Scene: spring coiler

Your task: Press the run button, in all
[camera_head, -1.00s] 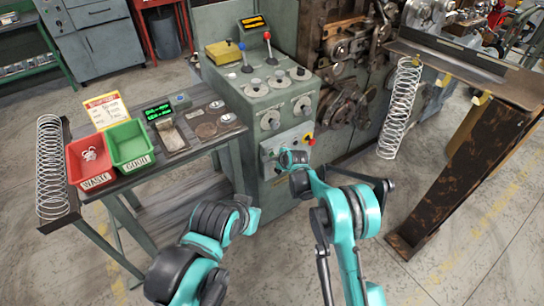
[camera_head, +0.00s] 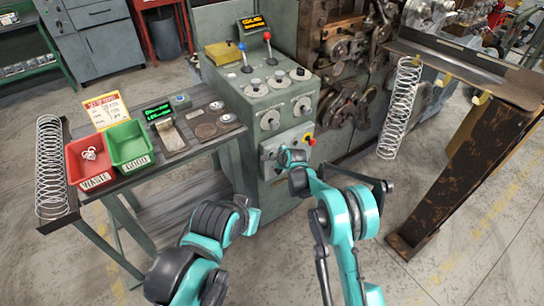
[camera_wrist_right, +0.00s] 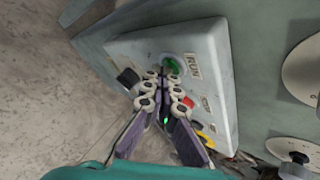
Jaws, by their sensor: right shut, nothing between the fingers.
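The green run button (camera_wrist_right: 173,64) is on a pale control box (camera_wrist_right: 205,45), beside a "RUN" label, in the right wrist view. My right gripper (camera_wrist_right: 161,76) is shut and empty, its fingertips at the button's near edge. I cannot tell whether they touch it. In the head view my right gripper (camera_head: 291,157) is at the box (camera_head: 272,147) on the front of the green machine (camera_head: 262,100); it hides the run button there. The left arm (camera_head: 215,222) is bent low in front of the machine; its gripper fingers do not show.
A black knob (camera_wrist_right: 128,78), a red button (camera_wrist_right: 187,101) and a yellow-ringed control (camera_wrist_right: 205,128) share the box. A bench at left holds a red bin (camera_head: 90,160), a green bin (camera_head: 130,146) and a spring (camera_head: 50,165). Another spring (camera_head: 400,105) hangs at right.

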